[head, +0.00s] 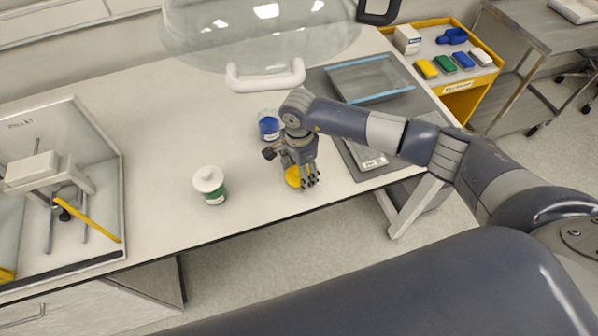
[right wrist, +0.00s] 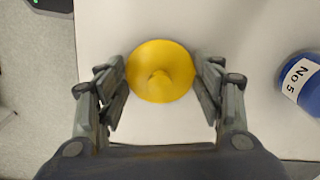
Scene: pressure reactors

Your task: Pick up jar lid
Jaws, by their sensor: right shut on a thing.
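In the head view my right gripper (head: 302,178) points down at the lid near the table's front edge. The gripper is shut on the lid. The gripper hides part of the lid in the head view, and what is under the lid is hidden. My left gripper is not in view.
A white-lidded jar with a green label (head: 210,185) stands to the left. A blue jar (head: 268,126) stands just behind the gripper, and shows in the wrist view (right wrist: 302,80). The white table (head: 150,150) is clear between.

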